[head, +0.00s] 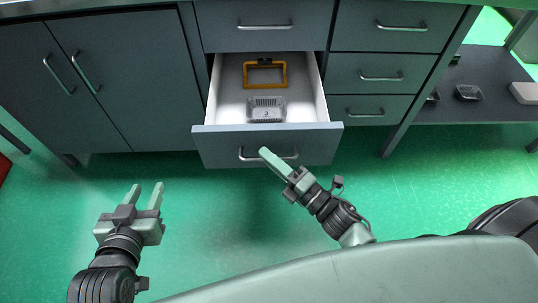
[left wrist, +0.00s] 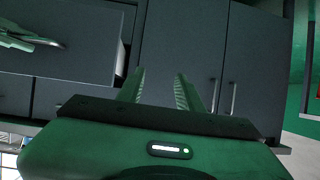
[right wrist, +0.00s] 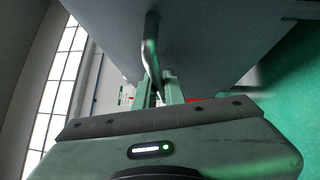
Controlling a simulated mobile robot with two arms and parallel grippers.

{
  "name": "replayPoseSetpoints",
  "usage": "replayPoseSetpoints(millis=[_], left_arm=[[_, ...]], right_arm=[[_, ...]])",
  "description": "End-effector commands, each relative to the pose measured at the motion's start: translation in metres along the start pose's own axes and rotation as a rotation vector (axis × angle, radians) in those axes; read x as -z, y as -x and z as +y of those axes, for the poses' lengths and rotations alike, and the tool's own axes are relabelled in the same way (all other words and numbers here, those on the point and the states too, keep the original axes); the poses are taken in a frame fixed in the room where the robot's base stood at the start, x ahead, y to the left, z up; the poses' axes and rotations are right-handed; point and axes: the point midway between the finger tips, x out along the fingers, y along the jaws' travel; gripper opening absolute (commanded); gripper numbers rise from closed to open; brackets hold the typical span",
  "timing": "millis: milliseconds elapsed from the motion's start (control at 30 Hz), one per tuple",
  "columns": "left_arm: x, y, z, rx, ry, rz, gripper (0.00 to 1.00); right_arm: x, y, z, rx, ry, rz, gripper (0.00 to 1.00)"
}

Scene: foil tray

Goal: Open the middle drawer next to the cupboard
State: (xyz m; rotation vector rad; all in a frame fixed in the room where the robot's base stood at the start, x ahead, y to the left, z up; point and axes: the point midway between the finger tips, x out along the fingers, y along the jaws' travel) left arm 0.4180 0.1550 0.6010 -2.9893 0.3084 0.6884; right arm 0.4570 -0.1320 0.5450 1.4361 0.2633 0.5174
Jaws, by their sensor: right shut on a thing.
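The middle drawer (head: 215,132) next to the double-door cupboard (head: 95,90) is pulled well out, and its white inside shows in the head view. My right gripper (head: 266,153) is at the drawer's bar handle (head: 249,157). In the right wrist view its fingers (right wrist: 160,88) are shut on the handle (right wrist: 151,52). My left gripper (head: 147,189) is open and empty, low in front of the cupboard. In the left wrist view its fingers (left wrist: 160,88) stand apart before the cupboard doors (left wrist: 197,45).
Closed drawers with bar handles (head: 380,77) are to the right, and another closed drawer (head: 265,26) is above. A shelf at the far right holds a black tray (head: 468,92) and a white item (head: 524,92). The green floor (head: 220,215) in front is clear.

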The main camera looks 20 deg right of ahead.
Motion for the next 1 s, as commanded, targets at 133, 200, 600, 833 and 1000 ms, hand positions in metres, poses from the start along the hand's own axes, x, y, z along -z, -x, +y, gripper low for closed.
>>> replayPoseSetpoints(millis=[133,200,600,833,1000], left_arm=[[0.000,0.000,0.000,0.000,0.000,0.000,0.36],[0.000,0.000,0.000,0.000,0.000,0.000,0.36],[-0.007,0.002,-0.001,0.002,0.000,-0.040,0.36],[-0.026,0.007,-0.004,0.009,0.001,-0.131,0.36],[-0.032,0.009,-0.005,0.010,0.001,-0.163,0.36]], right_arm=[[-0.001,0.000,-0.001,0.003,0.000,-0.001,0.20],[-0.001,0.000,-0.001,0.002,0.000,-0.001,0.20],[0.000,0.024,-0.001,0.005,-0.002,-0.002,0.20],[0.000,0.062,-0.001,0.005,-0.001,-0.002,0.20],[0.000,0.077,-0.001,0.004,-0.001,-0.002,0.20]])
